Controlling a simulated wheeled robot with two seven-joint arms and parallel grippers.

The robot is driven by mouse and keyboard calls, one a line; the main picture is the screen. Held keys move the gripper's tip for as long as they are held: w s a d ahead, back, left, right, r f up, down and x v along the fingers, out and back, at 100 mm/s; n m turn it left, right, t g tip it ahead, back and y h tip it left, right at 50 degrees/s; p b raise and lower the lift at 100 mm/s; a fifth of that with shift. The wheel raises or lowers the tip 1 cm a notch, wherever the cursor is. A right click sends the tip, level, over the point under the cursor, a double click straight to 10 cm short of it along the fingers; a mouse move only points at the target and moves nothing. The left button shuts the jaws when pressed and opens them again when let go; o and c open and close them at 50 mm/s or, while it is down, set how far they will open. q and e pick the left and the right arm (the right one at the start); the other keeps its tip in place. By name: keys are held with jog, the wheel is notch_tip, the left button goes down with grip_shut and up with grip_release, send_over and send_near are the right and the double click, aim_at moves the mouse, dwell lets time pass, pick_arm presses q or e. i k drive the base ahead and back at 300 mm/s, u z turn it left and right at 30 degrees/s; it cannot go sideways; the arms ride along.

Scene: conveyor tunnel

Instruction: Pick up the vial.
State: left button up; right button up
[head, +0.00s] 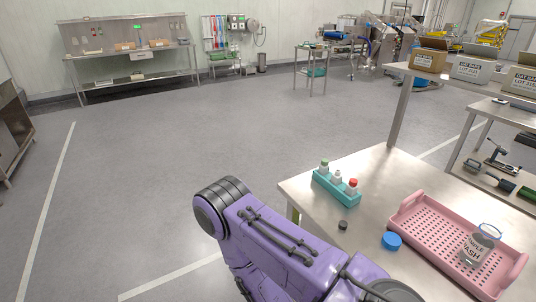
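A teal rack (335,191) stands near the left edge of the steel table (385,180). It holds three small vials in a row. One vial has a green cap (324,164), one a white cap (337,175) and one a red cap (352,184). Their lower parts are hidden in the rack. A purple arm link of mine rises from the bottom middle, left of the table and apart from the rack. Neither of my grippers shows in the head view.
A pink perforated tray (408,204) on the table holds a clear labelled jar (477,248). A shelf with boxes (429,60) stands behind. The floor at left is open.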

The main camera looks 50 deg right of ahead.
aim_at(337, 176)
jog(key=u, duration=0.25)
jog(key=i, duration=1.55)
jog(key=z, duration=2.8)
